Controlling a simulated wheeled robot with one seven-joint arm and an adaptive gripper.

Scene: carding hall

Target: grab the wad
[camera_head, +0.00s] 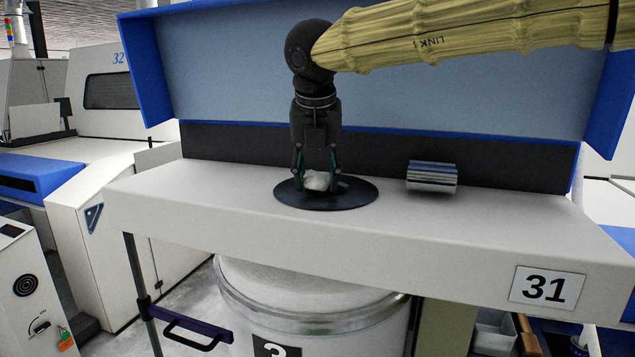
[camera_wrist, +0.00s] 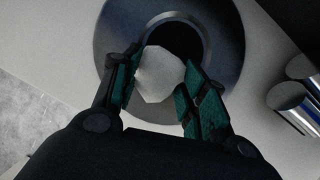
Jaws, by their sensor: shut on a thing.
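The wad (camera_head: 317,180) is a small white lump at the dark round plate (camera_head: 345,200) on the pale machine top. It also shows in the wrist view (camera_wrist: 158,75), partly over the plate's black central opening (camera_wrist: 190,40). My gripper (camera_head: 317,177) points straight down over the plate and is shut on the wad, with a green-faced finger on each side of it. The fingers show in the wrist view (camera_wrist: 158,84) too. I cannot tell whether the wad touches the plate.
A shiny metal cylinder (camera_head: 432,177) lies right of the plate, and it shows at the right in the wrist view (camera_wrist: 297,108). A blue-edged panel (camera_head: 400,95) rises behind. A large can (camera_head: 310,290) stands below the machine top (camera_head: 480,240). The top's left part is clear.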

